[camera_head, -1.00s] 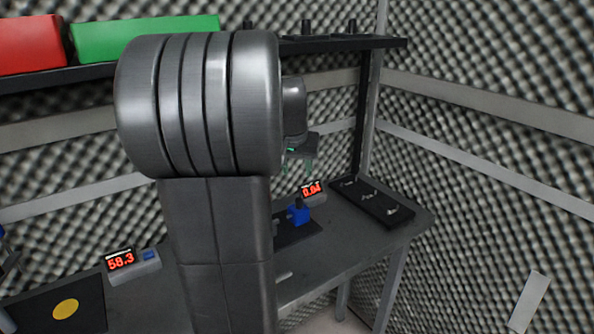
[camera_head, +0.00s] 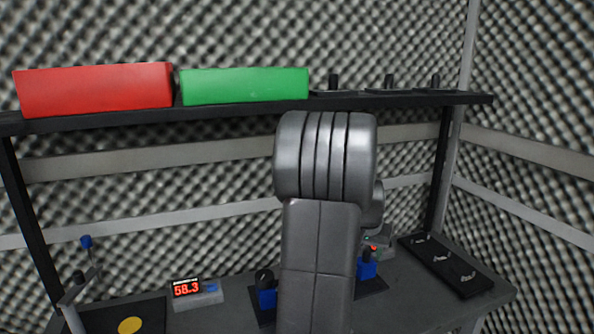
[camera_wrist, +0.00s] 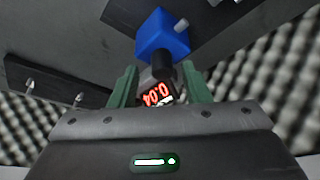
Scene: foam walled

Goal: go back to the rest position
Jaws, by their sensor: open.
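My gripper (camera_wrist: 160,74) shows in the wrist view with its two green fingers spread apart and nothing held between them. A blue block (camera_wrist: 163,36) with a black knob lies beyond the fingertips, and the knob shows in the gap. The blue block (camera_head: 366,268) is partly visible there too, close beside the arm.
The bench (camera_head: 420,305) carries a display (camera_head: 187,289) reading 58.3, another blue block (camera_head: 267,296), and a black tray (camera_head: 440,262) with small metal parts at right. A shelf (camera_head: 230,110) above holds a red box (camera_head: 95,89) and a green box (camera_head: 245,85). Foam walls enclose the bench.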

